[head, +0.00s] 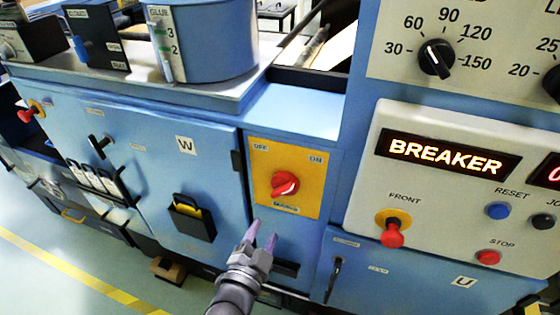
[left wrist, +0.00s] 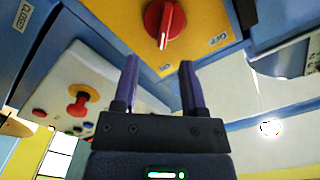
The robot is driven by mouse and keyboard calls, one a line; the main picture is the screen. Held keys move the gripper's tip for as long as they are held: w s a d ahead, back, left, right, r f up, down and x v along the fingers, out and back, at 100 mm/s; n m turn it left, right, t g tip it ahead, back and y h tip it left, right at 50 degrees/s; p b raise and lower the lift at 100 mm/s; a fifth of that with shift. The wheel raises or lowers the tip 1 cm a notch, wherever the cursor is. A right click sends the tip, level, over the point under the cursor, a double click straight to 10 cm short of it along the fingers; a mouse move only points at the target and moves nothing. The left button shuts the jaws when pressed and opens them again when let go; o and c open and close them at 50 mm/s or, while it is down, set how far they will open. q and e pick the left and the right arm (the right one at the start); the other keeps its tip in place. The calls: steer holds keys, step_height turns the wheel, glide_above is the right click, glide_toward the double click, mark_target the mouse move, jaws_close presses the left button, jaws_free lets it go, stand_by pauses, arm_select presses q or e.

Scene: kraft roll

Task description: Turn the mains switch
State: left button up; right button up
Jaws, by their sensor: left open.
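The mains switch is a red rotary knob (head: 284,185) on a yellow plate (head: 300,205) with OFF at its upper left and ON at its upper right. The knob's white mark slants toward the upper right, nearer the ON side. In the left wrist view the knob (left wrist: 164,22) stands beyond the fingers on the yellow plate (left wrist: 206,22). My left gripper (head: 262,236) is below the knob and apart from it. Its two purple fingers (left wrist: 160,85) are open with nothing between them. My right gripper is in neither view.
Right of the switch, a panel carries a lit BREAKER display (head: 445,155), a red FRONT knob (head: 392,236) and several buttons. A blue door marked W (head: 186,144) with a black pocket (head: 191,218) lies left. A blue glue tank (head: 205,40) stands above on a ledge.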

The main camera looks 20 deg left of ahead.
mark_target(280, 195)
arm_select(q)
steer(key=w, duration=0.3)
steer(key=w+b, duration=0.1)
steer(key=w, duration=0.2)
steer(key=w+b, duration=0.1)
steer(key=w, duration=0.2)
steer(key=shift+d+r, duration=0.15)
steer(key=shift+r, duration=0.2)
steer(key=shift+w, duration=0.25)
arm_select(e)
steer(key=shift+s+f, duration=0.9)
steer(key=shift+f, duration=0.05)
arm_select(q)
jaws_close()
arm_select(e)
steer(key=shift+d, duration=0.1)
